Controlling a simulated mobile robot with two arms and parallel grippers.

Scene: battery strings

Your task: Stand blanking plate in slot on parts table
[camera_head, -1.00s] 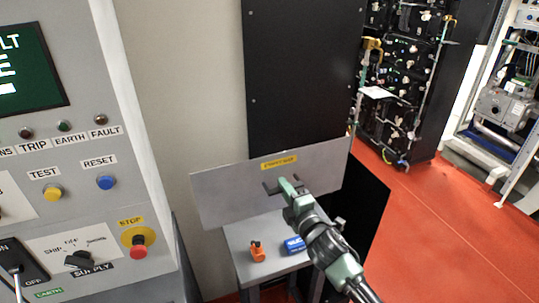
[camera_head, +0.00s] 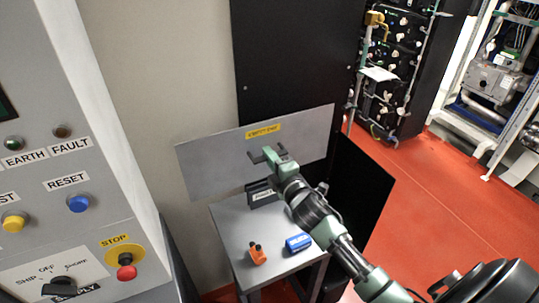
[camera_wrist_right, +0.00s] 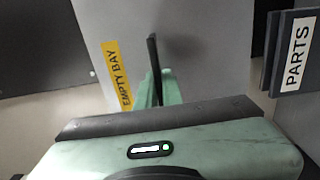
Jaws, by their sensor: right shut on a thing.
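The blanking plate (camera_head: 210,172) is a wide grey sheet with a yellow EMPTY BAY label (camera_head: 263,131). My right gripper (camera_head: 268,154) is shut on it near the middle of its face. In the right wrist view the plate (camera_wrist_right: 215,60) fills much of the picture, with the label (camera_wrist_right: 117,75) left of the fingers. The slot is a dark holder (camera_head: 260,196) with a white label at the back of the grey parts table (camera_head: 228,240). The plate is held above it, apart from the table. The PARTS label (camera_wrist_right: 299,53) shows at right in the wrist view. My left gripper is not in view.
An orange item (camera_head: 257,255) and a blue item (camera_head: 298,243) lie on the table. A grey control cabinet (camera_head: 120,200) stands at left. A tall black panel (camera_head: 290,60) rises behind the plate. Red floor (camera_head: 440,210) is open at right.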

